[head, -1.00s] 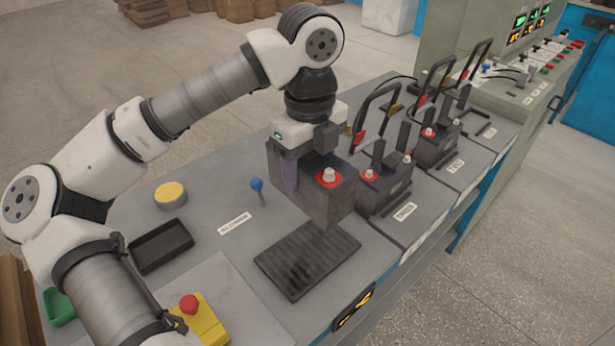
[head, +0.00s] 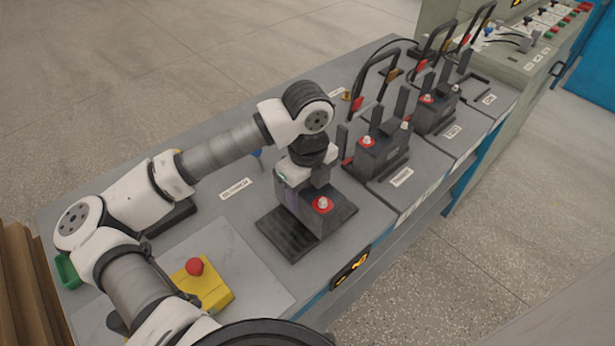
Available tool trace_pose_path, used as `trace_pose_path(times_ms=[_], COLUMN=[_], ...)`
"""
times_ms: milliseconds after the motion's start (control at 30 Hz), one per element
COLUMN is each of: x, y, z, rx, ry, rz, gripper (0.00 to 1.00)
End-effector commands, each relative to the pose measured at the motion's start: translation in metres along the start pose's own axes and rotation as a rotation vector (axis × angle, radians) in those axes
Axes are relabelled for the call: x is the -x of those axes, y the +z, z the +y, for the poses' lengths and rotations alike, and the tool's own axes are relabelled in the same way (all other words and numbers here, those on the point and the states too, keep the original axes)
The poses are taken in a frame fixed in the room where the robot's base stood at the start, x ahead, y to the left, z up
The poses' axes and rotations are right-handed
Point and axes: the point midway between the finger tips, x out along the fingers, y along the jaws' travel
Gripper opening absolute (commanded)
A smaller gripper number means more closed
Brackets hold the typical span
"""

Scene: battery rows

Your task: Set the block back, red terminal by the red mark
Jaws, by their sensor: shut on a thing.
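My gripper (head: 303,186) is shut on a dark grey battery block (head: 324,222). The block is upright, with a red-ringed terminal (head: 322,204) on its top near the front right. My gripper covers the rest of its top, so any other terminal is hidden. No red mark is clearly visible by the mat.
Two similar blocks (head: 381,155) (head: 436,112) stand in bays to the right, with upright dark posts and cables with red clamps (head: 357,104) around them. A yellow box with a red button (head: 203,287) is at the front left. The bench's front edge is close to the mat.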

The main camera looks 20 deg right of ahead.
Motion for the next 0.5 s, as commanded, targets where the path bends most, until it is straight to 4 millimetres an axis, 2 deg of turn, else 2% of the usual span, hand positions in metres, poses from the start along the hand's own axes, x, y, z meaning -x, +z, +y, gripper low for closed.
trace_pose_path(times_ms=[200,500], x=[-0.015,-0.017], y=[0.0,0.001], z=[0.0,0.0], rx=[0.001,0.001], ry=[-0.004,-0.004], rz=[-0.002,-0.003], gripper=[0.0,0.0])
